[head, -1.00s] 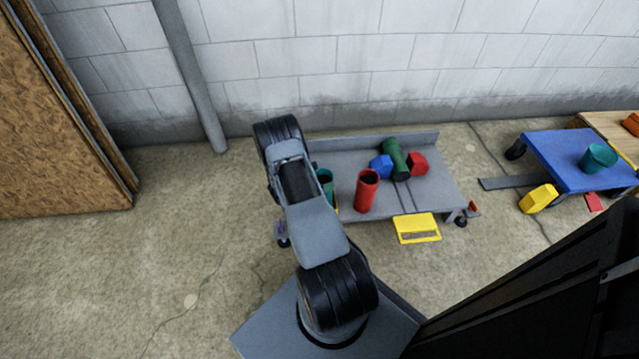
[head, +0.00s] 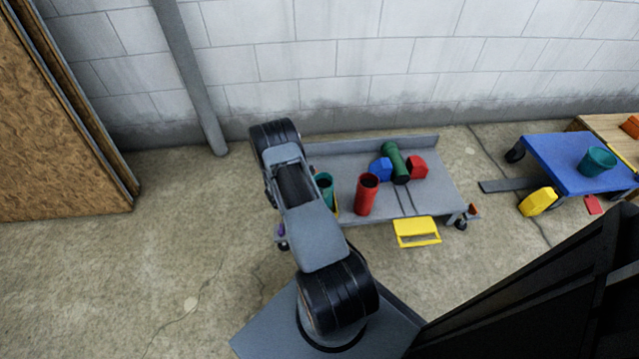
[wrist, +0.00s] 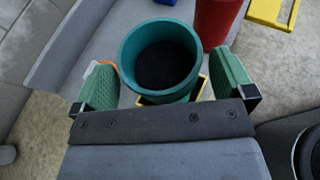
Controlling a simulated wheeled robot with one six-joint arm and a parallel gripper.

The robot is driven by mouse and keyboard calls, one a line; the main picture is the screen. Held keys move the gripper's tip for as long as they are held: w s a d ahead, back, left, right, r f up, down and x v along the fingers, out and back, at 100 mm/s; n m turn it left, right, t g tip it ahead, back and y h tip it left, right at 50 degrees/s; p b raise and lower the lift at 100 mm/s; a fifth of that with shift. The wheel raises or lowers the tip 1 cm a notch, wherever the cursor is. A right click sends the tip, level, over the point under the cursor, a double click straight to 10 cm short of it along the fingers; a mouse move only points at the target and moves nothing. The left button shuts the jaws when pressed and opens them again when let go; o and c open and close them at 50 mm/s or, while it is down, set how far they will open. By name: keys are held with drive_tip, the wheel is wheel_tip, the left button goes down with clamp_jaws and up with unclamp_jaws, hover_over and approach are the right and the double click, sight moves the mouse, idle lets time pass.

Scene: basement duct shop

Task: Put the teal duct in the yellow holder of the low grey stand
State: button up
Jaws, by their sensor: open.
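The teal duct (wrist: 161,58) stands upright and hollow on the low grey stand (head: 435,193), at the stand's left end. In the head view the duct (head: 325,188) is partly hidden by my arm. The yellow holder (wrist: 203,88) shows as edges around the duct's foot, and the duct appears to stand in it. My gripper (wrist: 165,72) is open, with one green-padded finger on each side of the duct. A gap shows between the duct and the right finger; the left finger is close to its wall. The fingers are hidden in the head view.
A red duct (head: 367,194) stands just right of the teal one. Blue, green and red pieces (head: 395,162) lie farther back on the stand. A yellow step-like piece (head: 416,232) is at its front. A blue cart (head: 560,160) carries a teal bucket (head: 597,161) at the right.

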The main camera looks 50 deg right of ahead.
drive_tip(key=p+v, duration=0.2)
drive_tip(key=v, duration=0.8)
drive_tip(key=a+r+m+g+y, duration=0.1)
drive_tip(key=a+r+m+y, duration=0.35)
drive_tip(key=r, duration=0.85)
drive_tip(key=s+a+r+m+t+y, duration=0.3)
drive_tip(key=s+a+r+m, duration=0.3)
drive_tip(key=a+r, duration=0.3)
drive_tip(key=s+a+r+m+t+y, duration=0.3)
drive_tip(key=s+a+r+m+y, duration=0.2)
drive_tip(key=a+r, duration=0.4)
drive_tip(key=shift+s+a+r+m+y, duration=0.35)
drive_tip(key=shift+s+a+y, duration=0.1)
drive_tip(key=shift+s, duration=0.25)
drive_tip(key=shift+r+p, duration=0.1)
drive_tip(key=shift+p, duration=0.2)
